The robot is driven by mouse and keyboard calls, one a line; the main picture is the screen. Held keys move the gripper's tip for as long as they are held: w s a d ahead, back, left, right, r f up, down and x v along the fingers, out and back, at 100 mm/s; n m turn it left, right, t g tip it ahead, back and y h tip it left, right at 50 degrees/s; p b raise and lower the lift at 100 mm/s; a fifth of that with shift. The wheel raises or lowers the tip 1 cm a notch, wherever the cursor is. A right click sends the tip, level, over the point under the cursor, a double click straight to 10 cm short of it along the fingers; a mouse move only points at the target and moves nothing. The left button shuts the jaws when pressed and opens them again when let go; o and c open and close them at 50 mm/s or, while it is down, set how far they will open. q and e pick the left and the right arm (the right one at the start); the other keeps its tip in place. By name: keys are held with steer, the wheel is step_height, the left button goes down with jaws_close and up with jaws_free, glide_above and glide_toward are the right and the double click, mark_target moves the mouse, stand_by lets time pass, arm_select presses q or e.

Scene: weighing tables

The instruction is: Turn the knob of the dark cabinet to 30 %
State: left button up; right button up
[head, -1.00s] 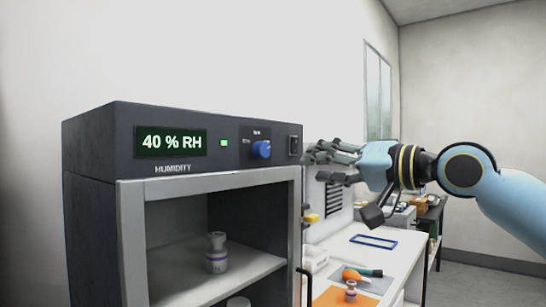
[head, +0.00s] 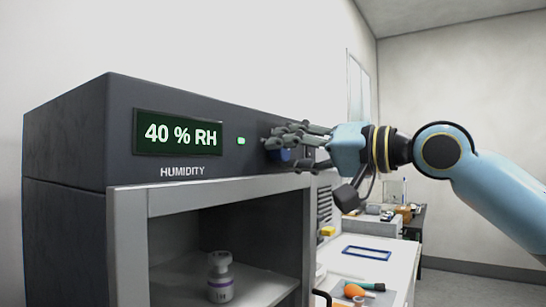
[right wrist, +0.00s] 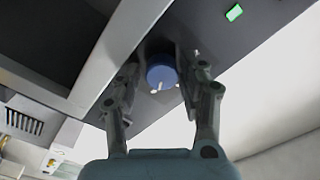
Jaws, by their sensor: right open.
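The dark cabinet (head: 65,150) stands at the left in the head view, and its green display (head: 180,133) reads 40 % RH. The blue knob (head: 285,155) is mostly hidden behind my right gripper (head: 272,143) in that view. In the right wrist view the blue knob (right wrist: 161,75), with a white mark, sits between the open fingers of my right gripper (right wrist: 158,82). The fingers are spread to either side of it, and I cannot tell if either touches it. My left gripper is not in view.
A small green light (head: 241,141) is beside the display. A white bottle with a purple band (head: 220,278) stands on the cabinet's shelf. To the right, a white table (head: 395,262) holds a blue frame (head: 366,254) and an orange-and-green tool (head: 355,290).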

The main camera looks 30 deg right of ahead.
steer(key=shift+s+d, duration=0.1)
steer(key=shift+s, duration=0.1)
steer(key=shift+s+r, duration=0.1)
steer(key=shift+c, duration=1.5)
steer(key=c, duration=0.5)
jaws_close()
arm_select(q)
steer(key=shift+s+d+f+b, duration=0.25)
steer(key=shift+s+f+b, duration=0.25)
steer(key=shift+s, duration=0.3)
arm_select(e)
steer(key=n, duration=1.1)
steer(key=shift+n, duration=0.4)
